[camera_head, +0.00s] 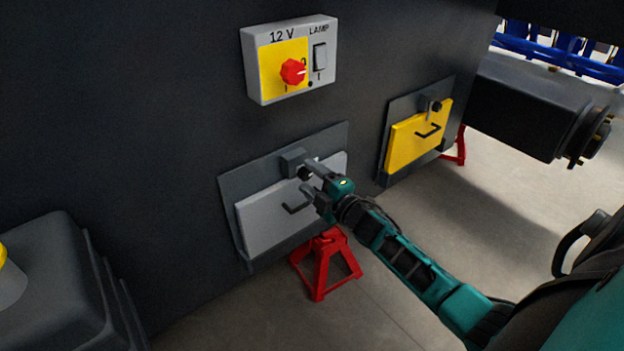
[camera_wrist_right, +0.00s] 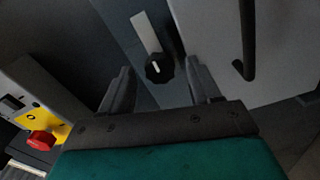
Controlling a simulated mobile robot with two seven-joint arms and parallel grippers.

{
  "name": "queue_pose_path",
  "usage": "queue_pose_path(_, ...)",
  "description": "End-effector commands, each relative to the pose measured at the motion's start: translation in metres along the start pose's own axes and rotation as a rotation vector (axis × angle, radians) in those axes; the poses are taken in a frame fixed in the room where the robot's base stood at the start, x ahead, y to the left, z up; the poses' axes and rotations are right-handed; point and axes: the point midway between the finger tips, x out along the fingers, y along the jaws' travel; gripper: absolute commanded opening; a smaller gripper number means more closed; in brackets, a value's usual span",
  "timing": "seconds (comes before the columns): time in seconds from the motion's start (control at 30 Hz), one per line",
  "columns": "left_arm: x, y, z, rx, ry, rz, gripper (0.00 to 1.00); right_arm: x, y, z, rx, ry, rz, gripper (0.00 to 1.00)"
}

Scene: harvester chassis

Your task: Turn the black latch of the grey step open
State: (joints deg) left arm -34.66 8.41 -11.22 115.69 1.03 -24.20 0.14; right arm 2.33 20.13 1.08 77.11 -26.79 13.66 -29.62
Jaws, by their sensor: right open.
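The grey step (camera_head: 268,218) is a light grey panel on a dark plate low on the chassis side, with a black bar handle (camera_head: 296,207). It also shows at the right of the right wrist view (camera_wrist_right: 215,50). Its black latch (camera_wrist_right: 159,68) is a round knob with a short white mark, in front of a pale strip. In the head view the latch is mostly hidden by my right gripper (camera_head: 307,179), which reaches in from the right. In the right wrist view the open fingers (camera_wrist_right: 158,80) stand either side of the latch; contact cannot be told. My left gripper is not in view.
A yellow step (camera_head: 413,138) with its own black latch (camera_head: 436,106) is to the right. A switch box (camera_head: 288,60) with a red knob (camera_head: 292,72) is above. A red stand (camera_head: 324,264) is below the grey step. A dark casing (camera_head: 60,285) is at lower left.

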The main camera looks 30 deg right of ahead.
Motion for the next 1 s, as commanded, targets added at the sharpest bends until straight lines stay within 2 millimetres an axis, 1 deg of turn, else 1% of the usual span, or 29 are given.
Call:
queue_pose_path(0.17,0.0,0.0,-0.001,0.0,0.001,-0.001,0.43,-0.002,0.0,0.0,0.001,0.0,0.0,0.63)
queue_pose_path(0.27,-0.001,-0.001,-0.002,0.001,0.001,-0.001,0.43,-0.009,0.0,0.0,0.001,-0.001,-0.002,0.63)
queue_pose_path(0.37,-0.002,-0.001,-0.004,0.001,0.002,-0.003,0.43,-0.023,0.0,0.0,0.002,-0.001,-0.003,0.63)
queue_pose_path(0.6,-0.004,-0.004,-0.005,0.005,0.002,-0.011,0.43,-0.072,-0.001,0.0,0.002,-0.001,-0.003,0.63)
queue_pose_path(0.73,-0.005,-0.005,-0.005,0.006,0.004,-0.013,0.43,-0.097,-0.001,0.0,0.002,-0.001,-0.003,0.63)
queue_pose_path(0.9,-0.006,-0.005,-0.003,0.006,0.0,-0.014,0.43,-0.119,0.0,0.0,0.0,0.0,-0.001,0.63)
queue_pose_path(1.0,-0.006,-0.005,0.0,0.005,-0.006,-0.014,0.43,-0.126,0.0,0.0,0.0,-0.001,-0.001,0.63)
